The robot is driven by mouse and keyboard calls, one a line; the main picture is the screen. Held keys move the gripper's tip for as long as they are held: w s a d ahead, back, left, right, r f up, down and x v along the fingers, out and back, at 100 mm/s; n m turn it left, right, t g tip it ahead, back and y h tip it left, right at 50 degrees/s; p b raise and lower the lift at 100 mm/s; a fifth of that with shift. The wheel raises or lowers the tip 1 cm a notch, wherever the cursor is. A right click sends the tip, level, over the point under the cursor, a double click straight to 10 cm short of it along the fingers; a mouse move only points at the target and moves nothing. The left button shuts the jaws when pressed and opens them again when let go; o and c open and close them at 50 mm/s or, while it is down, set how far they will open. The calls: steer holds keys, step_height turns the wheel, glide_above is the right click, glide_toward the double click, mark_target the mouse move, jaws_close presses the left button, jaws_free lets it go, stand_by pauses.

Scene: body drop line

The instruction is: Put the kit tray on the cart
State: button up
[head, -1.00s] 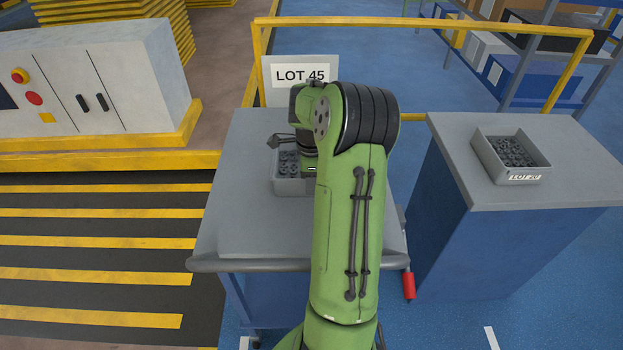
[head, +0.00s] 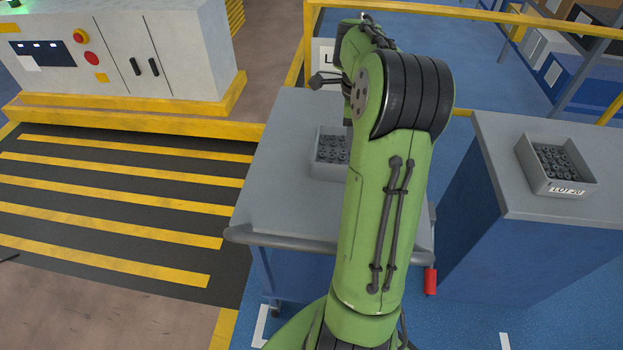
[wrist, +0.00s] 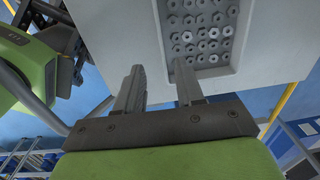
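A grey kit tray (head: 326,170) filled with dark round parts sits on the grey top of the cart (head: 284,185), partly hidden behind my arm. In the wrist view a tray wall (wrist: 163,35) and rows of ring-shaped parts show close beyond the fingers. My gripper (wrist: 158,90) is open, its two fingers apart with nothing held. The right finger overlaps the tray's parts area and the left one lies outside the wall. Whether either finger touches the tray I cannot tell. In the head view my arm hides the gripper.
A second grey tray marked LOT 20 (head: 556,168) stands on a blue bench (head: 500,170) right of the cart. A sign (head: 322,55) stands behind the cart, mostly covered by my arm. A white control cabinet (head: 120,55) stands at left, with striped floor (head: 130,190) before it.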

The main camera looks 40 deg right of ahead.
steer(key=s+a+r+n+t+h, duration=0.1)
steer(key=a+r+n, duration=0.3)
steer(key=a+n, duration=0.4)
steer(key=a+r+n+t+h, duration=0.1)
steer(key=a+r+n, duration=0.35)
steer(key=a, duration=0.65)
steer(key=s+a+f+n+t+y, duration=0.2)
steer(key=s+a+f+n+t, duration=0.1)
steer(key=s+a+n, duration=0.8)
steer(key=a+n, duration=0.1)
steer(key=n, duration=0.3)
steer(key=shift+a, duration=0.4)
steer(key=shift+r+n, duration=0.2)
steer(key=shift+n, duration=0.05)
